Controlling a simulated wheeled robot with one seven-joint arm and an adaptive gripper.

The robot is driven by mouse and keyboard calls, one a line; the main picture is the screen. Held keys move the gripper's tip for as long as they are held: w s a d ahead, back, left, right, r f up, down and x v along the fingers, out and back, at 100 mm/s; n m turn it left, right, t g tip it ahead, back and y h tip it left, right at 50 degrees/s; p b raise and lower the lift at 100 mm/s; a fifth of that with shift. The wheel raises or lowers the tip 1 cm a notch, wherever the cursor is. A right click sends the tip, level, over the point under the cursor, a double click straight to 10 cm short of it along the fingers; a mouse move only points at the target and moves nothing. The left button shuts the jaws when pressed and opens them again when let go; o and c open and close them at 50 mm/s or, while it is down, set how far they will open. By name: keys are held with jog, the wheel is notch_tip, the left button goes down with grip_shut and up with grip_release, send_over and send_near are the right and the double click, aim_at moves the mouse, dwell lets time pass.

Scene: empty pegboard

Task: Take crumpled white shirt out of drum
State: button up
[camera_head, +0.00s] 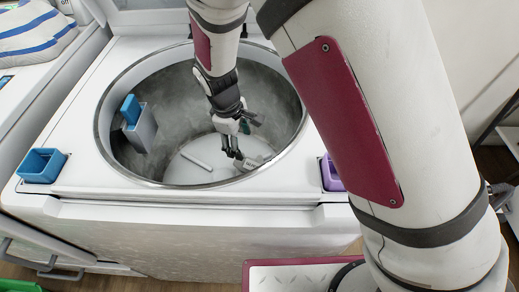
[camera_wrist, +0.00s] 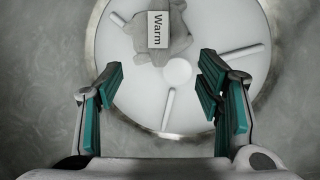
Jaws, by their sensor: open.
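The crumpled white shirt (camera_wrist: 178,47) looks greyish and lies on the drum's floor near the top of the wrist view, with a "Warm" label (camera_wrist: 157,30) over it. In the head view a small pale crumpled patch (camera_head: 247,164) shows near the fingers. The drum (camera_head: 180,88) is a round, open-topped metal tub with a white ribbed disc (camera_wrist: 135,90) at its bottom. My gripper (camera_head: 246,138) reaches down inside the drum. In the wrist view its teal-padded fingers (camera_wrist: 162,88) are wide apart with nothing between them, and the shirt lies beyond their tips.
The drum's rim (camera_head: 118,171) surrounds my arm. A blue and grey box (camera_head: 141,125) sits at the drum's left inner wall. An open blue box (camera_head: 40,166) is at the machine's left, a purple one (camera_head: 331,173) at its right. A striped cloth (camera_head: 35,30) lies upper left.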

aim_at(250, 166)
jog(key=f+b, duration=0.1)
jog(key=f, duration=0.4)
jog(key=w+d+f+b, duration=0.1)
jog(key=f, duration=0.4)
jog(key=d+f+b, duration=0.1)
jog(key=f, duration=0.4)
jog(key=shift+w, duration=0.2)
jog(key=shift+r, duration=0.1)
grip_shut()
